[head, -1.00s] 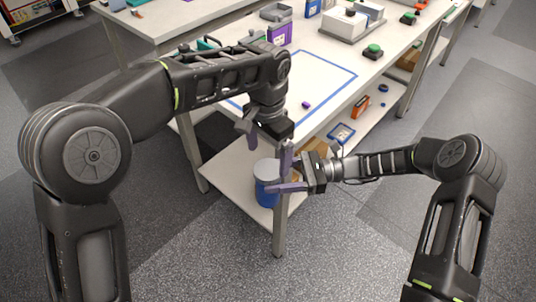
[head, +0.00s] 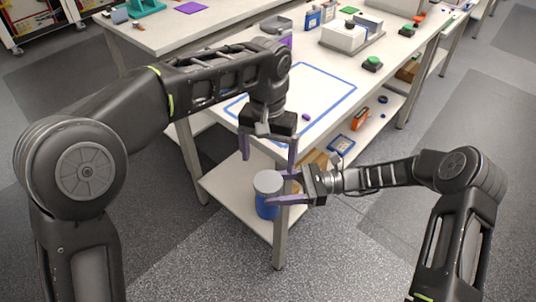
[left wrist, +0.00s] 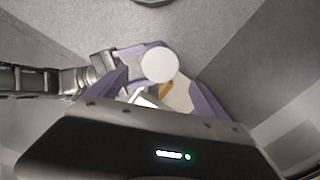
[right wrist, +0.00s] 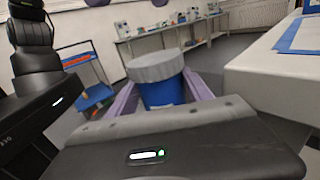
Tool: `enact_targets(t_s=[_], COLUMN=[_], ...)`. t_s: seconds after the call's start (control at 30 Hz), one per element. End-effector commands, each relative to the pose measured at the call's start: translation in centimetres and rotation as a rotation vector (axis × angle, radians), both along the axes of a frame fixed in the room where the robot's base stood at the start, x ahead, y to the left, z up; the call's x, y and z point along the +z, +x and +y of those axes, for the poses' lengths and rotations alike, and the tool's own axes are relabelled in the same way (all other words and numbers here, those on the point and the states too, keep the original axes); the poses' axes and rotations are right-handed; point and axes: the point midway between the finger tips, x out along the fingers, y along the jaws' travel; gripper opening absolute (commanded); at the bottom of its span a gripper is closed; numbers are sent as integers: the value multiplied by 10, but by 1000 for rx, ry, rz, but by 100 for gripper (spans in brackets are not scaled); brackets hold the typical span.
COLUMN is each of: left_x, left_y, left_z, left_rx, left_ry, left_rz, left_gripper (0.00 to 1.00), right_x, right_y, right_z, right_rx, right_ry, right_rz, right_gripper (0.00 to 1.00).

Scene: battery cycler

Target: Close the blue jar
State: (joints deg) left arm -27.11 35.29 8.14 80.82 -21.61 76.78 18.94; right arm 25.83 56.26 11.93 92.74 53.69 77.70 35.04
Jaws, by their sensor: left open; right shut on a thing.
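The blue jar (head: 266,207) stands upright in the head view near the table's front corner, with a pale grey lid (head: 267,182) on top. In the right wrist view the jar body (right wrist: 163,93) is between my right fingers and the lid (right wrist: 156,67) covers its top; I cannot tell whether it is fastened. My right gripper (head: 283,188) is shut on the jar from the right. My left gripper (head: 268,158) is open and points down, empty, just above the lid. The lid (left wrist: 160,65) shows as a disc ahead of its fingers in the left wrist view.
The white worktable (head: 325,78) has a blue outlined area and a small purple piece (head: 306,117). Its lower shelf (head: 225,190) holds an orange item (head: 361,118) and a blue-framed item (head: 341,144). A table leg (head: 280,240) stands close to the jar.

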Motion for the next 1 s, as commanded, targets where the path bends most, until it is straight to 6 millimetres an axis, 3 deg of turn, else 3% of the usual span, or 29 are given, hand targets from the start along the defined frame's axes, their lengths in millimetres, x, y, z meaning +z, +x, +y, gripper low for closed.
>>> enact_targets(t_s=[0.6, 1.0], left_x=[-72, -78], left_y=[0, 0], left_z=[0, 0], left_rx=[0, -1], left_ry=[1, 0], left_rz=[2, 0], left_gripper=[88, 86], right_x=[1, 1], right_y=[0, 0], right_z=[0, 0], right_rx=[0, 0], right_ry=[1, 1], right_rz=[-1, -1], right_gripper=[0, 0])
